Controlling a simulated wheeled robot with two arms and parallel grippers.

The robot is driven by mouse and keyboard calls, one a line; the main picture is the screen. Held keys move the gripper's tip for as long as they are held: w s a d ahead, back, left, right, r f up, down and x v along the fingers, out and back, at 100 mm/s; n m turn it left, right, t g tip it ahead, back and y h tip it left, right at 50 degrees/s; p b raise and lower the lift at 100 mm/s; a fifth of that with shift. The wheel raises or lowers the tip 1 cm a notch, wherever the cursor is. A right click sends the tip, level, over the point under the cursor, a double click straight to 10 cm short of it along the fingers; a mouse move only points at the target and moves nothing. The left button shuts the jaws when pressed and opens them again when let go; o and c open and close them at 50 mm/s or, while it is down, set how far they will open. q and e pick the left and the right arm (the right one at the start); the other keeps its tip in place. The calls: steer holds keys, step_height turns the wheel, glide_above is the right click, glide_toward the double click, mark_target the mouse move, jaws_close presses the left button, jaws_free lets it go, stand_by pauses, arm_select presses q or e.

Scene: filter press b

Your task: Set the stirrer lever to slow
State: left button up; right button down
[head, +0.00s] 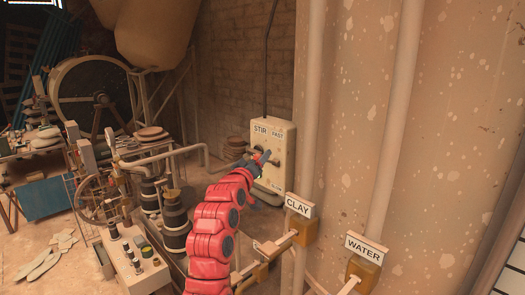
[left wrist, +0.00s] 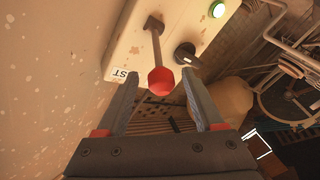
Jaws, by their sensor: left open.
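The stirrer box (head: 284,178) is a cream panel on the wall with a "STIR" label and a "FAST" label (head: 278,134). In the left wrist view the stirrer lever (left wrist: 156,45) is a thin rod from the panel, ending in a red ball knob (left wrist: 161,81). My left gripper (head: 262,162) is at the box front, partly covering the lever. In the left wrist view its open fingers (left wrist: 161,92) lie either side of the red knob, with gaps visible. The "FAST" label is partly hidden by a finger there. No "slow" label is readable. The right gripper is out of view.
Pipes with "CLAY" (head: 298,206) and "WATER" (head: 366,248) signs stand at the right. A cluttered bench (head: 130,262) is at lower left.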

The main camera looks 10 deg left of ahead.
arm_select(q)
steer(key=shift+w+d+f+p, duration=0.15)
steer(key=shift+w+p, duration=0.6)
steer(key=shift+w, duration=1.5)
steer(key=shift+c, duration=0.3)
jaws_close()
